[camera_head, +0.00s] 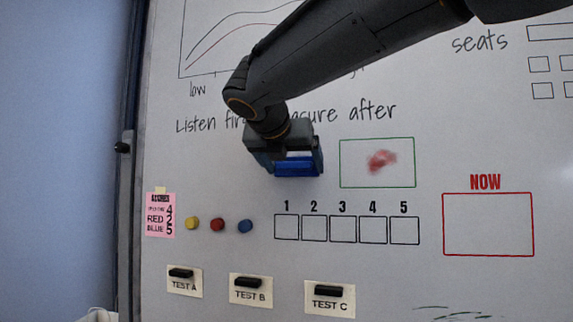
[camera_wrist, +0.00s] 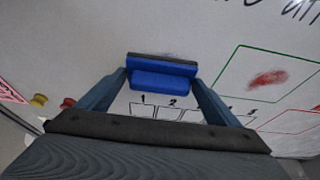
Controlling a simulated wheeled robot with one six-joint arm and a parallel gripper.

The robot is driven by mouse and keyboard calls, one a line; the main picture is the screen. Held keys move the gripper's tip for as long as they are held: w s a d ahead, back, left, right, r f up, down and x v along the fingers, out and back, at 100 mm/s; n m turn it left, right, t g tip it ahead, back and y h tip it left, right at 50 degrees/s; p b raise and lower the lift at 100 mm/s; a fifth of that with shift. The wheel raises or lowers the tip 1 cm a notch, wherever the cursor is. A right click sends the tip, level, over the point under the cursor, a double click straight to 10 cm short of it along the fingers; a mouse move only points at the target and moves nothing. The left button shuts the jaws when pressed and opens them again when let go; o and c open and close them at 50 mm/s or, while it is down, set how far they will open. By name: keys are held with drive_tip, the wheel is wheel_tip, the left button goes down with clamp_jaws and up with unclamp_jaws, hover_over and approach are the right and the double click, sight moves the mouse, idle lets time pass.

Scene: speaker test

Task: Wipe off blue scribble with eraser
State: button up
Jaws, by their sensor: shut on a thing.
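My gripper (camera_head: 297,160) is shut on a blue eraser (camera_head: 297,168) with a dark edge. In the wrist view the eraser (camera_wrist: 163,72) sits between the two fingers of my gripper (camera_wrist: 162,76), close to or against the whiteboard (camera_head: 420,260). I cannot tell whether it touches. A faint dark bluish smudge (camera_wrist: 171,54) shows just above the eraser in the wrist view. In the head view my arm and gripper cover that area. A red scribble (camera_head: 381,160) lies inside the green rectangle (camera_head: 414,165) to the right of my gripper.
Below my gripper are numbered boxes (camera_head: 345,229), and yellow (camera_head: 192,223), red (camera_head: 218,225) and blue (camera_head: 245,226) magnets beside a pink note (camera_head: 161,215). Black clips labelled TEST A (camera_head: 181,273), B (camera_head: 249,283) and C (camera_head: 330,291) stick out below. A red NOW box (camera_head: 488,194) is right.

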sight(277, 164)
drive_tip(key=shift+s+d+p, duration=0.35)
drive_tip(key=shift+d+p, duration=0.05)
drive_tip(key=shift+d, duration=0.7)
drive_tip(key=shift+s+d+p, duration=0.35)
drive_tip(key=shift+s+d, duration=0.05)
drive_tip(key=shift+d, duration=0.75)
drive_tip(key=shift+s+d+p, duration=0.35)
drive_tip(key=shift+d+p, duration=0.05)
drive_tip(key=shift+d, duration=0.7)
drive_tip(key=shift+a, duration=0.1)
drive_tip(key=shift+w+a+p, duration=0.6)
drive_tip(key=shift+a+p, duration=0.05)
drive_tip(key=shift+a, duration=1)
drive_tip(key=shift+w+a+p, duration=0.6)
drive_tip(key=shift+w+a, duration=0.05)
drive_tip(key=shift+a, duration=1.05)
drive_tip(key=shift+w+a+p, duration=0.6)
drive_tip(key=shift+a+p, duration=0.05)
drive_tip(key=shift+a, duration=1)
drive_tip(key=shift+s, duration=0.1)
drive_tip(key=shift+s+a+p, duration=0.15)
drive_tip(key=shift+s+a, duration=0.2)
drive_tip(key=shift+s, duration=0.55)
drive_tip(key=shift+s+a+p, duration=0.2)
drive_tip(key=shift+s+a, duration=0.1)
drive_tip(key=shift+s, duration=0.65)
drive_tip(key=shift+s+a+p, duration=0.15)
drive_tip(key=shift+s+a, duration=0.2)
drive_tip(key=shift+s, duration=0.55)
